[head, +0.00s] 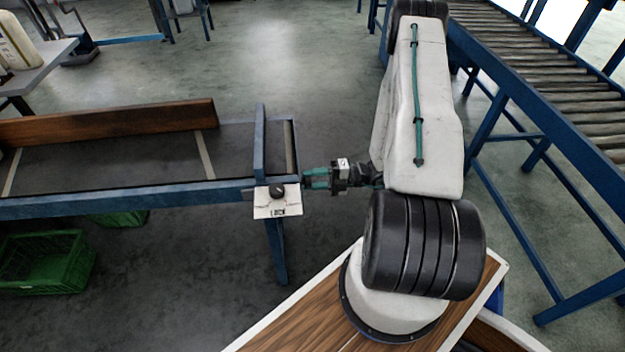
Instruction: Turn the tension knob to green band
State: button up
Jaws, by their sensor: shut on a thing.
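My gripper (308,179), with teal fingers, reaches in from the right to the near right end of the belt conveyor (120,197). It is shut on the tension knob at that end, and the fingers hide the knob. Just left of the fingertips, a white plate (292,206) is fixed to the conveyor's corner. It carries a black round part (277,190) and a small dark marking (286,212). The marking is too small to read. I cannot make out a green band.
A brown wooden board (110,122) stands along the conveyor's far side. A green crate (45,262) is on the floor at the lower left. A blue-framed roller conveyor (545,85) runs along the right. Grey floor (280,65) behind is clear.

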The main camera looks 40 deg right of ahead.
jog(key=shift+d, duration=0.1)
jog(key=o, duration=1)
jog(key=shift+c, duration=0.2)
jog(key=v, duration=0.7)
jog(key=shift+s+d, duration=0.2)
jog(key=shift+d, duration=0.1)
